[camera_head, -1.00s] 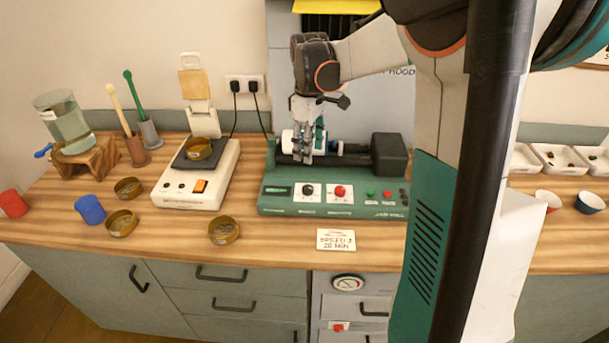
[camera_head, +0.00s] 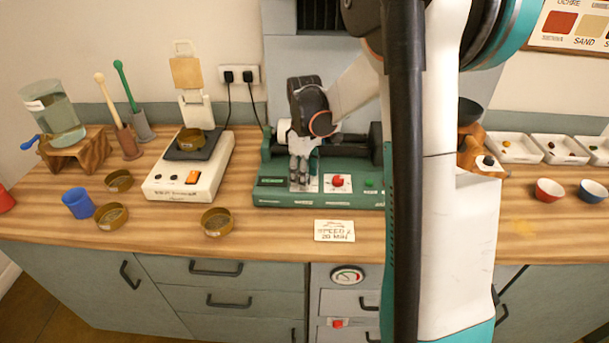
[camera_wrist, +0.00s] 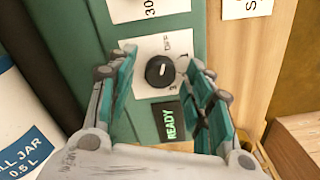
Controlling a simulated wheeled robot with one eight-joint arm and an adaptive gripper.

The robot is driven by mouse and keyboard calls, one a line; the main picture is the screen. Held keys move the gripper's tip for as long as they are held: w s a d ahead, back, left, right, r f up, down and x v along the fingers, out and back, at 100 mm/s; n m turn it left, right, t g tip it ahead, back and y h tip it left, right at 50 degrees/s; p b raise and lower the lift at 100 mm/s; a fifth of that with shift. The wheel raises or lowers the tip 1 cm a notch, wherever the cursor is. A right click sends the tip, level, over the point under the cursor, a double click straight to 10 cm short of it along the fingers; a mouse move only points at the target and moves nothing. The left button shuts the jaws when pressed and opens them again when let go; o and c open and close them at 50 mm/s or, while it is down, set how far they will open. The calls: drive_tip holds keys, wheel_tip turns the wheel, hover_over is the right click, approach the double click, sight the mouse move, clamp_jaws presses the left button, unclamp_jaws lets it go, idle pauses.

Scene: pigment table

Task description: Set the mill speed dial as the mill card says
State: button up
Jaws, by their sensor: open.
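The green mill (camera_head: 330,192) stands on the wooden bench in the head view. Its black speed dial (camera_wrist: 160,71) shows in the wrist view on a white plate marked OFF, with a small display (camera_wrist: 169,122) reading READY beside it. My gripper (camera_head: 300,184) is over the left part of the mill's front panel. In the wrist view its two fingers are open on either side of the dial, with nothing between them but the dial beyond. I cannot tell whether they touch it. The mill card (camera_head: 334,231) reads SPEED 2, 20 MIN.
A red knob (camera_head: 337,181) and a green button sit right of the dial on the panel. A white scale (camera_head: 190,180) stands left of the mill. A jar labelled 0.5 L (camera_wrist: 22,140) is close in the wrist view.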

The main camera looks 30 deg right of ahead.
drive_tip(key=c, duration=1.1)
drive_tip(key=shift+m, duration=0.3)
drive_tip(key=m+p, duration=0.1)
drive_tip(key=m, duration=0.2)
drive_tip(key=shift+m, duration=0.3)
drive_tip(key=m, duration=0.4)
drive_tip(key=m+p, duration=0.1)
drive_tip(key=m, duration=0.8)
drive_tip(key=shift+m, duration=0.4)
